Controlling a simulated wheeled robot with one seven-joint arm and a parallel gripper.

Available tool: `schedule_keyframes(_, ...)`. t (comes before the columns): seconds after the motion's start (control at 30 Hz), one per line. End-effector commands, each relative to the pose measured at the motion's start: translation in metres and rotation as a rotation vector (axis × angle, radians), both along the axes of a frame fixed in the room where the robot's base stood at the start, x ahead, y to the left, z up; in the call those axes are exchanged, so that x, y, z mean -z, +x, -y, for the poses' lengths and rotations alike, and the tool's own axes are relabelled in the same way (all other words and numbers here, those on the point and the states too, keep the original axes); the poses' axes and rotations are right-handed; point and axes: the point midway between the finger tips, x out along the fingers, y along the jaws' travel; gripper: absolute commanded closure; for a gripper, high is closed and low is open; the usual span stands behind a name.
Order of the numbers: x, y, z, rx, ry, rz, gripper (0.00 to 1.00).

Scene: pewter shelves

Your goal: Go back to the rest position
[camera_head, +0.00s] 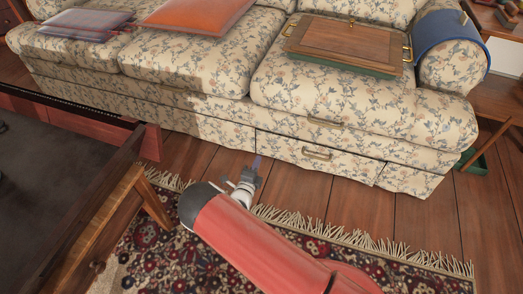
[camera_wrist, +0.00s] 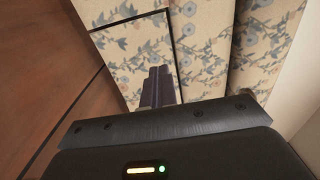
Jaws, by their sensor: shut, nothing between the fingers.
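My gripper (camera_head: 257,163) is at the end of my red arm, low in front of the floral sofa (camera_head: 185,103), in the middle of the head view. Its fingers are together with nothing between them. In the wrist view the closed fingers (camera_wrist: 157,84) point toward the sofa's floral front (camera_wrist: 140,45). The head view shows a drawer front with a brass handle (camera_head: 317,155) in the sofa base, to the right of my gripper. I cannot tell how far the fingertips are from the sofa.
A wooden tray (camera_head: 345,42), an orange folder-like item (camera_head: 200,14) and a clear-covered flat item (camera_head: 85,24) lie on the sofa. A blue cloth (camera_head: 450,42) drapes its right arm. A patterned rug (camera_head: 165,245) lies below my arm. A dark wood-framed piece (camera_head: 75,190) stands at left.

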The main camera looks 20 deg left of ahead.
Motion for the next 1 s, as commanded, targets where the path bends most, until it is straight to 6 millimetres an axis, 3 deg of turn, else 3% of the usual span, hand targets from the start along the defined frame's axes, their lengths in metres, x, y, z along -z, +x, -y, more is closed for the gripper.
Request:
schedule_keyframes(0.2,0.0,-0.025,-0.001,0.0,-0.001,0.0,1.0)
schedule_keyframes(0.47,0.0,-0.029,-0.001,0.001,0.0,0.0,1.0)
schedule_keyframes(0.57,-0.01,-0.025,0.003,0.028,0.031,0.001,1.0)
schedule_keyframes(0.67,-0.039,-0.013,0.021,0.129,0.142,0.005,1.0)
schedule_keyframes(0.73,-0.072,-0.001,0.043,0.244,0.271,0.014,1.0)
schedule_keyframes(0.87,-0.139,0.014,0.102,0.51,0.579,0.055,1.0)
schedule_keyframes(1.0,-0.203,0.012,0.165,0.788,0.918,0.139,1.0)
